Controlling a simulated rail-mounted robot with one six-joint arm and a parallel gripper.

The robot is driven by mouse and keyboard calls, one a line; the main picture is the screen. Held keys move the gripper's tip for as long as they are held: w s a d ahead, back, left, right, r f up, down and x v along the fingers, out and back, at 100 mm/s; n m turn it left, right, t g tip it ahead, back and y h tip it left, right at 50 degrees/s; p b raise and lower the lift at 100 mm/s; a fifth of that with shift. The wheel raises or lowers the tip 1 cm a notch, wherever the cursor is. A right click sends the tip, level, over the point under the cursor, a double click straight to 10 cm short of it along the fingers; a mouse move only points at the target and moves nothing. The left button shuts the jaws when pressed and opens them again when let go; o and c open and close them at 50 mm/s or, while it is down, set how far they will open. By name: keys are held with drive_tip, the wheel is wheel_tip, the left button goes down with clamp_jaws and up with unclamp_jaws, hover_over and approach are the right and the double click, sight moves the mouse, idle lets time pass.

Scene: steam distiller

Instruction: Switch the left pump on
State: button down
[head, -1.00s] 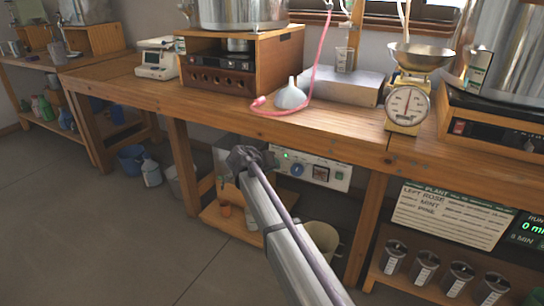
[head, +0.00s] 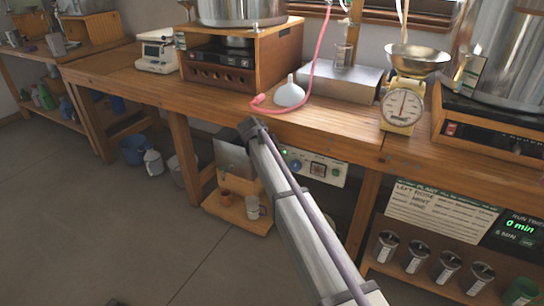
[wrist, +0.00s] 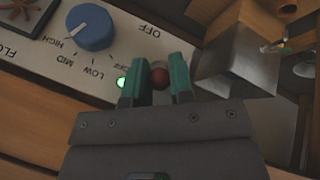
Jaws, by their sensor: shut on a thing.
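The pump's pale control panel (head: 325,170) is fixed under the bench edge, partly hidden by my arm. In the wrist view the panel (wrist: 118,42) appears upside down, with a blue dial (wrist: 90,27) whose white mark points towards HIGH. A green lamp (wrist: 122,82) is lit beside my left finger. The switch's base and tilt are hidden by the fingers. My gripper is hidden in the head view.
A wooden bench (head: 345,118) runs above the panel. On it are a white funnel (head: 289,93), a pink hose (head: 262,104) and a dial scale (head: 402,105). A low shelf (head: 236,212) below holds a mug (head: 252,207). A metal box (wrist: 233,70) is close right of my fingers.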

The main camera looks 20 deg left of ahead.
drive_tip(key=c, duration=1)
unclamp_jaws()
drive_tip(key=p+v, duration=0.9)
drive_tip(key=v, duration=0.1)
drive_tip(key=shift+s+a+r, duration=0.1)
drive_tip(key=shift+s+r, duration=0.05)
drive_tip(key=shift+r, duration=0.15)
